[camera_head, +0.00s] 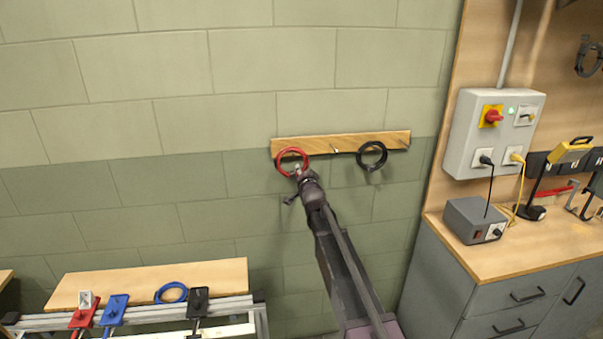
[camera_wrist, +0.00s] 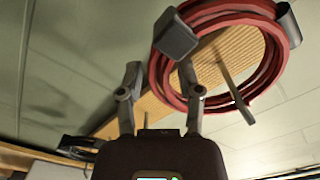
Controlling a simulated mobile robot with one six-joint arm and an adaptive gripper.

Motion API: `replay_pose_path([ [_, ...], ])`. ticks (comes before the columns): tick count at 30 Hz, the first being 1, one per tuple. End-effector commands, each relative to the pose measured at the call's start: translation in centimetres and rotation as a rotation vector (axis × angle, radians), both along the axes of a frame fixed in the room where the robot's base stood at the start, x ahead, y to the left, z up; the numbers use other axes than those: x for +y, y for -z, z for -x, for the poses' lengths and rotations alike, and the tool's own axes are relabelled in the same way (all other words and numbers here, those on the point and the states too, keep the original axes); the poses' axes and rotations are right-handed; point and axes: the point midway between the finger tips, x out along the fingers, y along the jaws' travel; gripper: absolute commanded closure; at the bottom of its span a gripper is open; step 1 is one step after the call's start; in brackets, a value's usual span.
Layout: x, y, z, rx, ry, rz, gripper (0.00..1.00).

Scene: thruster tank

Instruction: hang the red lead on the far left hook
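The red lead (camera_head: 281,158) is a round coil at the left end of the wooden hook rail (camera_head: 350,141). In the wrist view the red lead (camera_wrist: 275,85) fills the upper right, with dark grey blocks on it. A metal peg (camera_wrist: 231,82), the far left hook, rises from the rail inside the loop and crosses its lower edge, so the coil appears to hang around it. My gripper (camera_head: 299,173) is just below the coil. Its fingers (camera_wrist: 160,72) stand apart with nothing visible between them. The right finger overlaps the coil's edge; contact is unclear.
A black coil (camera_head: 362,158) hangs on a hook further right, with a bare hook (camera_head: 335,149) between. A blue coil (camera_head: 161,293) lies on the low bench (camera_head: 215,275) at left. A grey cabinet with a wooden worktop (camera_head: 540,244) stands at right.

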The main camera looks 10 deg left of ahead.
Motion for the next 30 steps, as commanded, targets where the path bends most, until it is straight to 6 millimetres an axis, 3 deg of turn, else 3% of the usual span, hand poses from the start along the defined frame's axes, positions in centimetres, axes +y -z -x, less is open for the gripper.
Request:
replay_pose_path([
  [17, -0.1, 0.0, 0.5, 0.000, -0.001, 0.001, 0.33],
  [23, -0.6, 0.0, 2.3, 0.000, 0.000, 0.000, 0.33],
  [30, -1.7, 0.0, 5.8, 0.000, 0.000, 0.000, 0.33],
])
